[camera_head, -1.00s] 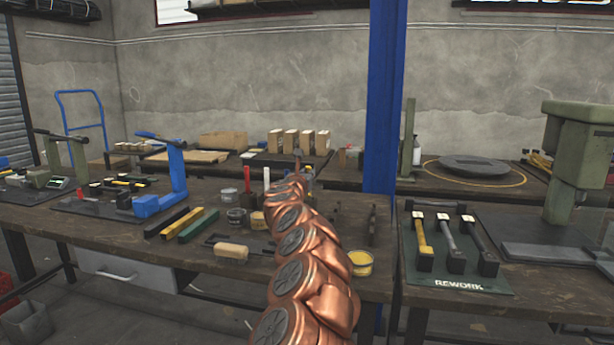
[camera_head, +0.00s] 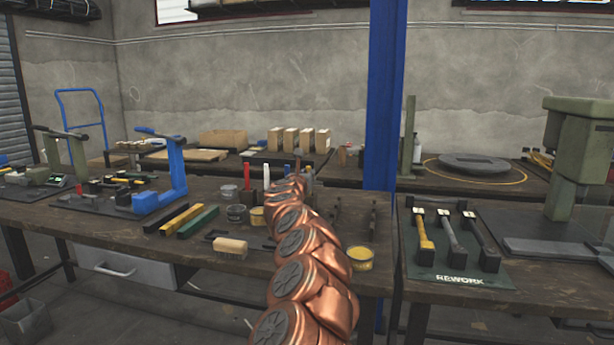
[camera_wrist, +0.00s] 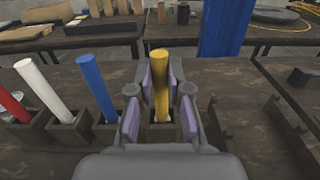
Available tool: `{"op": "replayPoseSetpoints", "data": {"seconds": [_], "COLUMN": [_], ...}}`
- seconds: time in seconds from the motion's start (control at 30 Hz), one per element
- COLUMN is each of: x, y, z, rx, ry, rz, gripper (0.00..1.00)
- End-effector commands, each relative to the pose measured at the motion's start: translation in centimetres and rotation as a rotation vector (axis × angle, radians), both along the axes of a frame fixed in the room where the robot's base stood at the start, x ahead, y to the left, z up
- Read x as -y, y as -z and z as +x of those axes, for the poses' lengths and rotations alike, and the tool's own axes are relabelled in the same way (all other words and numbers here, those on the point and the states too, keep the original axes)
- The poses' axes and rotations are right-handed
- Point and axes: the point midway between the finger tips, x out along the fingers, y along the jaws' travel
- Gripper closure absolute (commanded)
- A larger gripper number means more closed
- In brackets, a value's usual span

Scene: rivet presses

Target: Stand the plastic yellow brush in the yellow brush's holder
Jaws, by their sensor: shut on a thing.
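In the wrist view my gripper (camera_wrist: 158,101) is shut on the upright yellow brush (camera_wrist: 161,75), its purple pads on either side of the handle. The yellow brush's holder (camera_wrist: 161,133), a dark square block, is directly below and around the lower end of the handle in this view. I cannot tell how deep the brush sits in it. In the head view my copper arm hides the gripper, the yellow brush and its holder.
To the left stand a blue brush (camera_wrist: 97,87), a white brush (camera_wrist: 43,90) and a red brush (camera_wrist: 14,105) in similar dark holders, close to my gripper. Dark racks lie on the right.

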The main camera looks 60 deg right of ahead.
Motion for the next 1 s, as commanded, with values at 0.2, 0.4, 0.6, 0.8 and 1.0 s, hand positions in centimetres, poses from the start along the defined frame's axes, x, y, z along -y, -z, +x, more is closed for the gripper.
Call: {"op": "replayPoseSetpoints", "data": {"seconds": [0.2, 0.4, 0.6, 0.8, 1.0], "x": [0.00, 0.00, -0.02, -0.01, -0.39], "y": [0.01, 0.01, 0.02, 0.02, 0.15], "z": [0.01, 0.01, 0.02, 0.01, -0.16], "rx": [0.000, 0.000, 0.000, 0.000, 0.000], "ry": [0.000, 0.000, 0.000, 0.000, -0.001], "rz": [0.000, 0.000, 0.000, 0.000, 0.003], "gripper": [1.00, 0.67, 0.53, 0.53, 0.53]}}
